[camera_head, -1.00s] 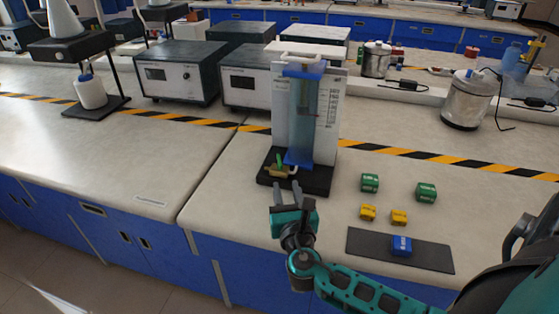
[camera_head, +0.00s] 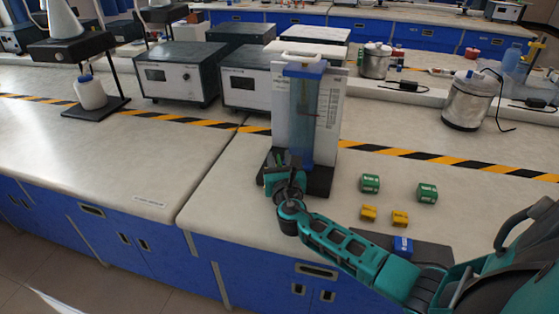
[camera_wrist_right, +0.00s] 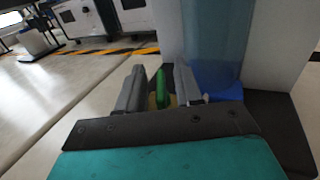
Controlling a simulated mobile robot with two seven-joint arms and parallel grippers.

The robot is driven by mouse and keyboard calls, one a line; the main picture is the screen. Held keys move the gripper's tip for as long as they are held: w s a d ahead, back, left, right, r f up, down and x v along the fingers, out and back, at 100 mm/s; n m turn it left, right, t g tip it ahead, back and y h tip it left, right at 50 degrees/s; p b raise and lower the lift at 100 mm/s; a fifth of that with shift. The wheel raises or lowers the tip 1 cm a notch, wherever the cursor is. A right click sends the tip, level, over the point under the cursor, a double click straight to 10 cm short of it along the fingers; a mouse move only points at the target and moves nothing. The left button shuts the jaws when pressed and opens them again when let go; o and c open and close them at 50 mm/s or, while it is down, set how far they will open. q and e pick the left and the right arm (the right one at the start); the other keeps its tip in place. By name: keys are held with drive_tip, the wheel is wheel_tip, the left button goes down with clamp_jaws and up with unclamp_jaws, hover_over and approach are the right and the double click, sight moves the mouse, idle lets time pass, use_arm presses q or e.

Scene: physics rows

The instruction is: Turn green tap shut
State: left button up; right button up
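The green tap handle (camera_wrist_right: 161,88) stands upright between the two grey fingers of my right gripper (camera_wrist_right: 160,90) in the right wrist view. A small gap shows on each side of the handle, so the fingers look open around it. In the head view my right gripper (camera_head: 284,165) hides the tap, at the front left of the black base (camera_head: 320,181). The blue water column (camera_head: 303,115) rises from this base in front of a white scale board (camera_head: 331,120). My left gripper is not in view.
Green blocks (camera_head: 370,183) and yellow blocks (camera_head: 368,213) lie right of the base. A blue block (camera_head: 403,245) sits on a dark mat (camera_head: 433,254), partly behind my right arm. Grey instrument boxes (camera_head: 180,72) stand behind.

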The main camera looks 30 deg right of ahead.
drive_tip(key=shift+c, duration=0.5)
clamp_jaws()
drive_tip(key=m+g+h, duration=0.1)
drive_tip(key=m+h, duration=0.1)
drive_tip(key=h, duration=0.1)
drive_tip(key=shift+a+g, duration=0.1)
drive_tip(key=shift+g, duration=0.3)
drive_tip(key=shift+m+g+h, duration=1.5)
drive_tip(key=shift+h, duration=0.1)
drive_tip(key=shift+o, duration=0.5)
unclamp_jaws()
